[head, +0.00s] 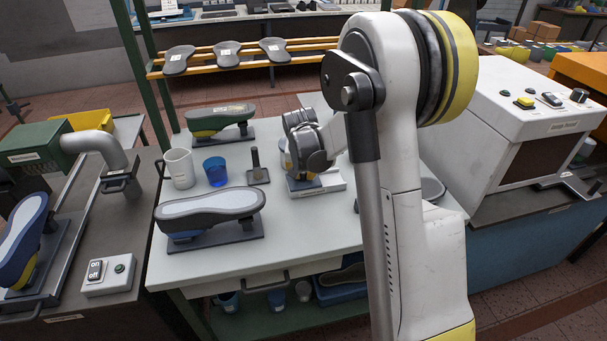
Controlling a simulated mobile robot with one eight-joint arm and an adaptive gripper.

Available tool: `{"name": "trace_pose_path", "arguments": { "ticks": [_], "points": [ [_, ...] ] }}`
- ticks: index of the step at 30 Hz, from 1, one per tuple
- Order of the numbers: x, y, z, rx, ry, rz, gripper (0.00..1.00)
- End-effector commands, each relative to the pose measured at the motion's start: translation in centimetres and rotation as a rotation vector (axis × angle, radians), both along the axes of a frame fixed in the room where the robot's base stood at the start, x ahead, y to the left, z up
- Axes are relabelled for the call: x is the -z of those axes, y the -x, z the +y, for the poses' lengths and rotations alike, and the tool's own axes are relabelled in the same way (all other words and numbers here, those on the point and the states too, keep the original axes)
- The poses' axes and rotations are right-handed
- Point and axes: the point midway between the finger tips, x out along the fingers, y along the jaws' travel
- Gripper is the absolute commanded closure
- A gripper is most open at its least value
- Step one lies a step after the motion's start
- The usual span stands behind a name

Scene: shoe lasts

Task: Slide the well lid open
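My arm reaches over the light table (290,240), and its wrist and gripper (302,176) point down near the table's middle. The gripper is at or just above a low, pale, box-like thing (331,181) that may be the well with its lid. I cannot tell lid from well, or whether the lid is open. Whether the gripper touches it is also unclear. The fingers are small and partly hidden by the wrist, so their opening does not show. My arm's upright link hides the table area to the right of the box.
Left of the gripper stand a dark post on a base (257,169), a blue cup (215,171) and a white mug (180,168). A shoe last with a grey sole (210,207) lies in front; a green one (220,117) stands behind. The table's front centre is clear.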

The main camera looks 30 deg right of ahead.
Motion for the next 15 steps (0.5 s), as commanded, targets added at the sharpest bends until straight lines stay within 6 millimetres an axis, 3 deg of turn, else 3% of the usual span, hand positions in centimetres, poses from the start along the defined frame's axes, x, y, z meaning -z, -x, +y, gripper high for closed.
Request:
{"name": "trace_pose_path", "arguments": {
  "ticks": [7,15],
  "points": [
    [0.0,0.2,-0.8,0.002,0.0,0.0,1.0],
    [0.0,1.9,-6.7,0.005,0.001,-0.001,1.0]
  ]
}}
